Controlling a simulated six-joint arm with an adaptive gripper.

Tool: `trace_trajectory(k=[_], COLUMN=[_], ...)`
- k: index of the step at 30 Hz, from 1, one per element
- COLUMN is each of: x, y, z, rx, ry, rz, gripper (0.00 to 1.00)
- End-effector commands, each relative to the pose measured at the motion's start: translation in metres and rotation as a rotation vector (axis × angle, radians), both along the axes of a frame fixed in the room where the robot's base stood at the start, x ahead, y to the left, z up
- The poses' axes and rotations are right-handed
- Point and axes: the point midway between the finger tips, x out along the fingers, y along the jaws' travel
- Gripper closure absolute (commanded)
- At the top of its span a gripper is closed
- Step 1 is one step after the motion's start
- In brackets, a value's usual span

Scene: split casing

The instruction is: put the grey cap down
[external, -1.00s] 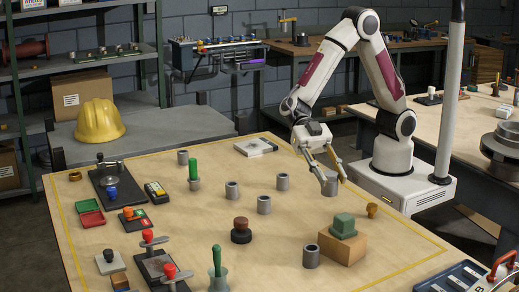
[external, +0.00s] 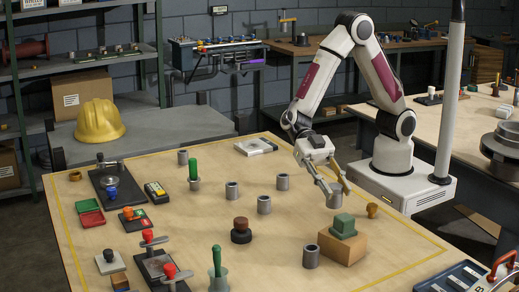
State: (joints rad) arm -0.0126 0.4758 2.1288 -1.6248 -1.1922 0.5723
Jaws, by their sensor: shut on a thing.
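My gripper (external: 335,188) is shut on the grey cap (external: 334,201), a short light-grey cylinder. The cap is roughly upright between the fingertips, low over the right part of the table, just behind the green block. I cannot tell whether its underside touches the table. The fingers partly hide its upper part.
A green stepped block (external: 343,225) sits on a wooden block (external: 342,247) just in front of the cap. A small brown knob-shaped piece (external: 372,210) stands to the right. Several grey cylinders stand about, one nearby (external: 283,182). Bare tabletop (external: 300,212) lies left of the cap.

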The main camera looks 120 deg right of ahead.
Motion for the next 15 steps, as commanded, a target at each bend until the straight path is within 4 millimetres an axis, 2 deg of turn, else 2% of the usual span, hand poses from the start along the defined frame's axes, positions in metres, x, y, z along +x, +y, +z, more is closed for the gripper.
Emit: trace_trajectory(k=[6, 15], x=[0.0, 0.0], y=[0.0, 0.0], z=[-0.019, -0.021], rx=[0.001, 0.001], ry=[-0.001, -0.002], rz=[0.0, 0.0], gripper=[1.0, 1.0])
